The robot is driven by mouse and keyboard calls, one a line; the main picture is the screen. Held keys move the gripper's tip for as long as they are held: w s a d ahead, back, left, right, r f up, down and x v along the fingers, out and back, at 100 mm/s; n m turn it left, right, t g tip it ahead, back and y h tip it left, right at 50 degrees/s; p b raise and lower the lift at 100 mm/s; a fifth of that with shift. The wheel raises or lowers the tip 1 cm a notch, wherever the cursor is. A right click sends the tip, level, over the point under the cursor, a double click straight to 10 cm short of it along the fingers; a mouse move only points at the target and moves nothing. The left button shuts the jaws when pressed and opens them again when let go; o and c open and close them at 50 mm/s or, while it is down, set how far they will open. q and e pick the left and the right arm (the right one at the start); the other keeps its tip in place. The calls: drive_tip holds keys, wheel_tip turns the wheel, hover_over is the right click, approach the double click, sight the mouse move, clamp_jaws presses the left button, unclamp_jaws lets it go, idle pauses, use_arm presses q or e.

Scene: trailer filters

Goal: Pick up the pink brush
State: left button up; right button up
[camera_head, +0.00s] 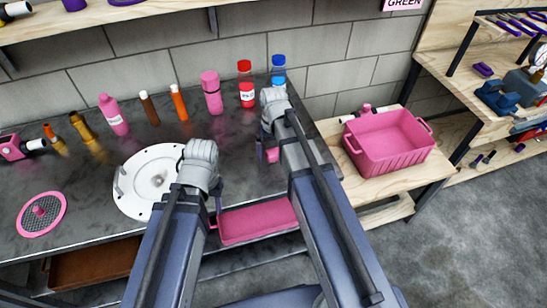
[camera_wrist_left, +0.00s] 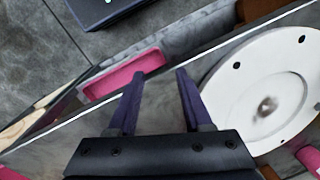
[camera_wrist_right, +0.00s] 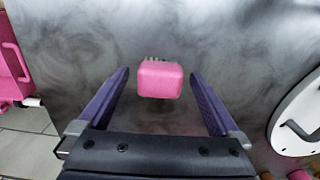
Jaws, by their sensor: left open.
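A small pink block-like item, apparently the pink brush (camera_wrist_right: 160,79), lies on the dark worktop, with small grey bits along its far edge in the right wrist view. In the head view the pink brush (camera_head: 272,155) is partly hidden by my right arm. My right gripper (camera_wrist_right: 159,73) is open, its purple fingers on either side of the brush in the picture, with gaps on both sides. My left gripper (camera_wrist_left: 158,74) is open and empty near the worktop's front edge, beside the round white plate (camera_wrist_left: 262,98).
A pink crate (camera_head: 388,143) stands on a wooden bench at right. Several bottles, including a red one (camera_head: 246,85) and a blue one (camera_head: 278,72), line the back wall. A round pink-rimmed mesh disc (camera_head: 42,214) lies at left.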

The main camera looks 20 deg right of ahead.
sight(273, 151)
drive_tip(key=c, duration=1.4)
drive_tip(key=shift+r, duration=0.1)
wheel_tip(273, 151, up, 10)
drive_tip(key=p, duration=1)
drive_tip(key=o, duration=0.8)
drive_tip(key=c, duration=0.6)
drive_tip(key=shift+a, duration=0.15)
